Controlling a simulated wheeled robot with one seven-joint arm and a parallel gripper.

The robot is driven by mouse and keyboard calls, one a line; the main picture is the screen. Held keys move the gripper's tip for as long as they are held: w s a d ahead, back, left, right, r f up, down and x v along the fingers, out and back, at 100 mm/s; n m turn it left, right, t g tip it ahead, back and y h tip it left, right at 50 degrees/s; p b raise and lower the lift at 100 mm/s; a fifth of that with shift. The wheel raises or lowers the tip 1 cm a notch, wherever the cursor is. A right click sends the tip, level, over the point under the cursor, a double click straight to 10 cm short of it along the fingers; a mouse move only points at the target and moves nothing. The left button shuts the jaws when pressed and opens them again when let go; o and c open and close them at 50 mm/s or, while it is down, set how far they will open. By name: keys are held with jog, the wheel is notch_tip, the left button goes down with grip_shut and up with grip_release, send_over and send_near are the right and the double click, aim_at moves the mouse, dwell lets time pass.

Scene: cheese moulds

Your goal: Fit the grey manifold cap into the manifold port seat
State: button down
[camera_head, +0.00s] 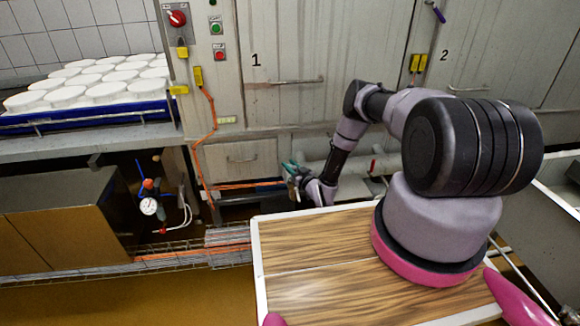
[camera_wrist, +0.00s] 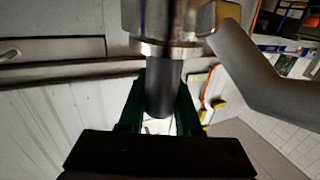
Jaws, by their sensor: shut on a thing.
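My gripper (camera_head: 292,172) is low in front of the cabinets, beside the pale pipework, in the head view. In the wrist view its two green fingers (camera_wrist: 161,98) are shut on the sides of a dark grey cylinder, the grey manifold cap (camera_wrist: 164,88). The upper end of the cap meets a shiny metal collar (camera_wrist: 165,48) in the wrist view, which looks like the manifold port seat. I cannot tell how deep the cap sits in it. In the head view the cap and seat are too small to make out.
Pale pipes (camera_head: 345,166) with a red handle run just right of my gripper. A curved grey pipe (camera_wrist: 275,88) is close on the right in the wrist view. An orange hose (camera_head: 200,150) hangs to the left. A pressure gauge (camera_head: 148,206) stands lower left.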

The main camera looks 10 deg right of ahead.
jog(key=shift+f, duration=0.15)
jog(key=c, duration=0.6)
grip_release()
